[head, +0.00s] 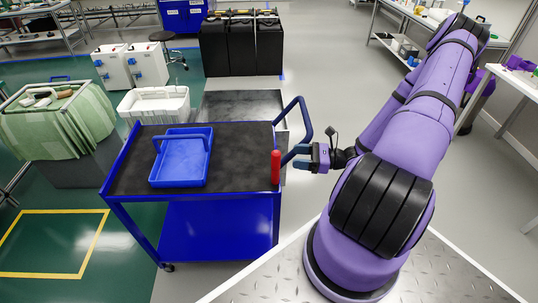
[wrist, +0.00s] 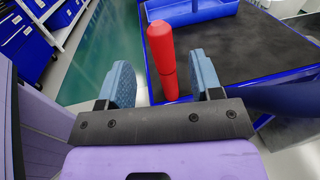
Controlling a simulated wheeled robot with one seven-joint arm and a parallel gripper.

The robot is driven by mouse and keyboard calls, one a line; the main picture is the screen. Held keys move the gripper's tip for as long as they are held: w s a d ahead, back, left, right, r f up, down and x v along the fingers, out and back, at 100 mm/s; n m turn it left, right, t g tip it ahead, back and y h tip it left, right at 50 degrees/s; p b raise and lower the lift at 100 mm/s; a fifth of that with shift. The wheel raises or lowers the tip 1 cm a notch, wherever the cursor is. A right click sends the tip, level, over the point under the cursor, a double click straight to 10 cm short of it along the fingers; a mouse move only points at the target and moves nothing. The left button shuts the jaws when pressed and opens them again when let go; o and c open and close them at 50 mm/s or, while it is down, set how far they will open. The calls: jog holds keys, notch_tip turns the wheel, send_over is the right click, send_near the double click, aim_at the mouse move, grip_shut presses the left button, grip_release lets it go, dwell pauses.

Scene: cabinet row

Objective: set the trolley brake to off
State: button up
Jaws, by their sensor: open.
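The blue trolley (head: 122,197) has a black top and a blue lower shelf, and stands left of my arm. A red upright handle (head: 275,167), which looks like the brake lever, is at its right front corner. In the wrist view the red lever (wrist: 162,56) stands ahead of my gripper, in line with the gap between the fingers. My gripper (head: 294,159) is open and empty, just right of the lever; its blue fingers (wrist: 165,85) show on both sides of the gap. I cannot tell whether a finger touches the lever. The lever's lower end is partly hidden.
A blue tray (head: 180,172) with a handle sits on the trolley top. The trolley's blue push handle (head: 304,118) rises close behind my gripper. A white basket (head: 155,104) and a green-draped cart (head: 57,125) stand behind and left. Grey floor is clear behind my arm.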

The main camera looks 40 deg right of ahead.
aim_at(276, 167)
jog(key=x, duration=0.9)
jog(key=shift+w+a, duration=0.2)
jog(key=shift+w, duration=0.05)
grip_shut()
